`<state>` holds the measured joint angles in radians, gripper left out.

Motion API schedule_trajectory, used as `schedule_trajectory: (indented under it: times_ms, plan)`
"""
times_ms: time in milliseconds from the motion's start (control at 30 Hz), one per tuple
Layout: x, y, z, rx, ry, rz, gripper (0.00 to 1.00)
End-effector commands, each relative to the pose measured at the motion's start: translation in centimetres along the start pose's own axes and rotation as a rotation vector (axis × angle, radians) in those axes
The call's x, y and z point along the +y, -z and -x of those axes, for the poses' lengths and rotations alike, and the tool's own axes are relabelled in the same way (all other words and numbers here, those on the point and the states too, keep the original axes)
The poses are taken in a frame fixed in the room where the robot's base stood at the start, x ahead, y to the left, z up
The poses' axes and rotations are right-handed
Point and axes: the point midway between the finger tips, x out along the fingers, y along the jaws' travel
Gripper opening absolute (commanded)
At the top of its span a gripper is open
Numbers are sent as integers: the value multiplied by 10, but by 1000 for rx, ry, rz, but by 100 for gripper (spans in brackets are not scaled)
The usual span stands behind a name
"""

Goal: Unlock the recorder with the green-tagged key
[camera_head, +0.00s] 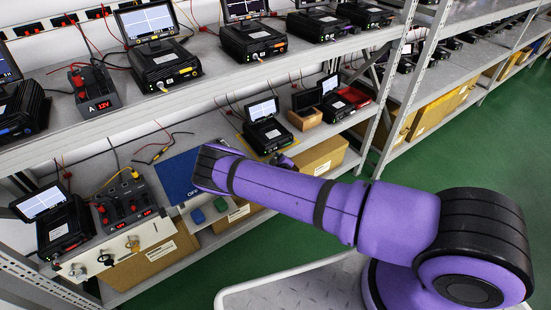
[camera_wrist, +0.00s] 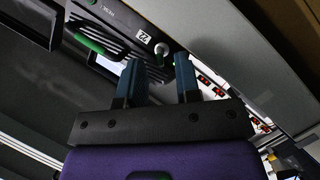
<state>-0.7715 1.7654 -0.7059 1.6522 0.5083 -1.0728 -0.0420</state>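My gripper (camera_wrist: 159,70) shows in the wrist view with its two blue-grey fingers apart and nothing visible between them. Just beyond the fingertips is a small round silver part (camera_wrist: 162,48), perhaps a lock or key head, on the front of a dark recorder (camera_wrist: 118,22) with a white "22" label. A green strip (camera_wrist: 88,40) lies along that recorder; I cannot tell whether it is a tag. In the head view a recorder with a lit screen (camera_head: 266,130) stands on the lower shelf, just beyond my arm's end. I cannot identify the green-tagged key.
Small keys or knobs (camera_head: 133,243) sit on a white panel at the lower left. A green block (camera_head: 220,205) and a blue block (camera_head: 197,216) lie near a blue board (camera_head: 180,177). A wooden box (camera_head: 304,119) and a red tray (camera_head: 355,97) stand right of the recorder.

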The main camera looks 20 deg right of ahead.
Motion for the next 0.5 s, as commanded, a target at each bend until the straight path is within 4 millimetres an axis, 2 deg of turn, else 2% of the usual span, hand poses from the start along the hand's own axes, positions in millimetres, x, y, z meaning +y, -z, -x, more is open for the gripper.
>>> schedule_trajectory:
  times_ms: [200,500]
  plan:
    - [0,0,-16,1,0,-1,31]
    - [0,0,-18,-1,0,0,31]
